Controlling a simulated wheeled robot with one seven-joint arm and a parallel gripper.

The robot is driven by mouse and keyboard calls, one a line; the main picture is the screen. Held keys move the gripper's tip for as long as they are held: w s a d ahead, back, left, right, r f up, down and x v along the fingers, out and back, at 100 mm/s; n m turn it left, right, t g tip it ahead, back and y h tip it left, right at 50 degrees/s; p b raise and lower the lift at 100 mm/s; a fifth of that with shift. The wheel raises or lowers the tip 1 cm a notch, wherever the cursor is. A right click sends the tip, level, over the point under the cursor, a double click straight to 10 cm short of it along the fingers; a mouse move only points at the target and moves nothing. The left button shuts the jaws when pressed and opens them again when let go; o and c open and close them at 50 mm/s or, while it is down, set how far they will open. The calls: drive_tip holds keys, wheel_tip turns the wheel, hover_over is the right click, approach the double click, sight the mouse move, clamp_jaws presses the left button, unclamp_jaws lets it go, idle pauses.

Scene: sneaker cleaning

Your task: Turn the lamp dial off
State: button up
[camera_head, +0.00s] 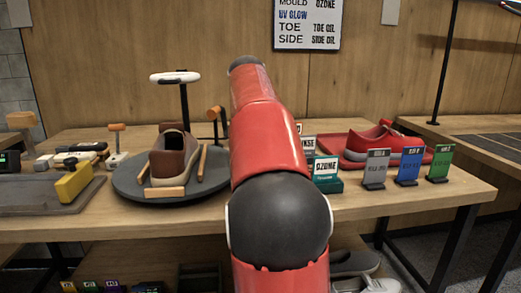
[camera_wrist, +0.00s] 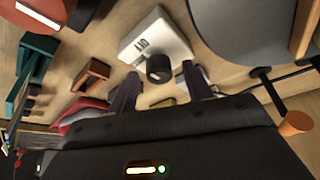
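In the wrist view, a black round dial (camera_wrist: 160,68) stands out from a pale box (camera_wrist: 150,30) with dark lettering, too unclear to read surely. My gripper (camera_wrist: 161,86) is open, its two dark fingers apart and pointing at the dial, one to each side of it in the picture. I cannot tell whether either finger touches the dial. In the head view, a lamp-like white oval head (camera_head: 174,78) on a black post stands behind the turntable. My red arm reaches over the table and hides my gripper and the dial there.
A brown shoe (camera_head: 172,155) sits on a dark turntable (camera_head: 126,181) left of my arm. To the right are a red sneaker (camera_head: 385,139) and grey (camera_head: 375,167), blue (camera_head: 409,166) and green (camera_head: 439,163) cards. An orange-ended post (camera_wrist: 295,124) is near my gripper.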

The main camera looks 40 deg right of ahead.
drive_tip(key=v, duration=0.7)
drive_tip(key=shift+r, duration=0.35)
drive_tip(key=shift+a, duration=0.1)
idle(0.4)
